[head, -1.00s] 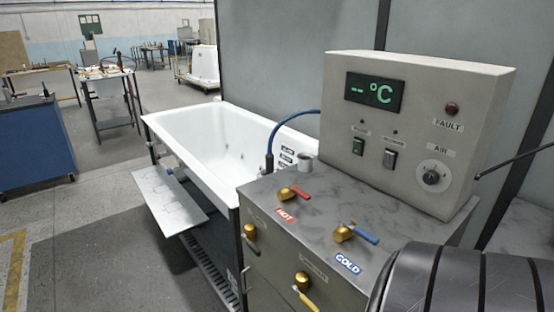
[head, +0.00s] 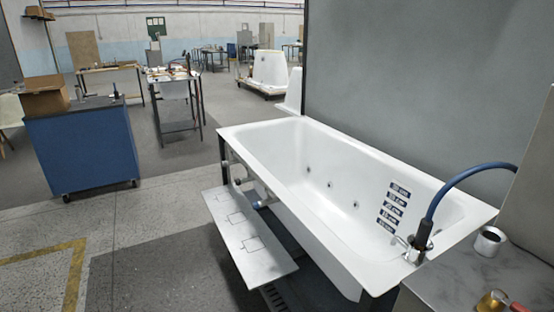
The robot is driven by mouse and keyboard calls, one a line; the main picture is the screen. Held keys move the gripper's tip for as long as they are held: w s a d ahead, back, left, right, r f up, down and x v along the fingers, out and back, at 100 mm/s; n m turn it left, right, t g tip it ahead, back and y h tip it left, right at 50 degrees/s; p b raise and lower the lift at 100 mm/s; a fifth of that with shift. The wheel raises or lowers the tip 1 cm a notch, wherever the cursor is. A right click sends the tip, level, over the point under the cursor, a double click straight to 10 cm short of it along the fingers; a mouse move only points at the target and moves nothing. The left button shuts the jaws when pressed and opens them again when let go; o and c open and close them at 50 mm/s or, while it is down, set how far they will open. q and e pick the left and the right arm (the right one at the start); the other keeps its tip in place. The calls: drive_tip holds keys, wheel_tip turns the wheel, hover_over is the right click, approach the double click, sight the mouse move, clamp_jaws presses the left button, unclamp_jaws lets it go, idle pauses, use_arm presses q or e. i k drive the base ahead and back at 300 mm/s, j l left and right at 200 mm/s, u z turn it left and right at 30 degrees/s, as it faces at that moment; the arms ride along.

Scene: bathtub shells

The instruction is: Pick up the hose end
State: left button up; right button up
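The blue hose (head: 468,176) arcs out from behind the grey control box at the right. Its dark hose end (head: 424,235) points down at the near right corner of the white bathtub (head: 262,134), by a small metal fitting (head: 411,250) on the rim. I cannot tell whether the end is clipped there or just rests. Neither gripper shows in the head view.
A grey metal counter (head: 440,285) with a small metal cup (head: 489,241) and a brass valve stands at the lower right. A white panel (head: 245,235) juts out beside the tub. A blue cabinet (head: 84,150) stands at left. The floor between is clear.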

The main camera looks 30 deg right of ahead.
sight(424, 230)
drive_tip(key=i+z, duration=0.4)
drive_tip(key=i, duration=0.3)
drive_tip(key=i+j+z, duration=0.35)
drive_tip(key=i, duration=0.4)
drive_tip(key=i+z, duration=0.25)
drive_tip(key=z, duration=0.2)
drive_tip(key=i+z, duration=0.25)
drive_tip(key=z, duration=0.2)
drive_tip(key=i+j+z, duration=0.1)
drive_tip(key=i+z, duration=0.15)
drive_tip(key=z, duration=1.95)
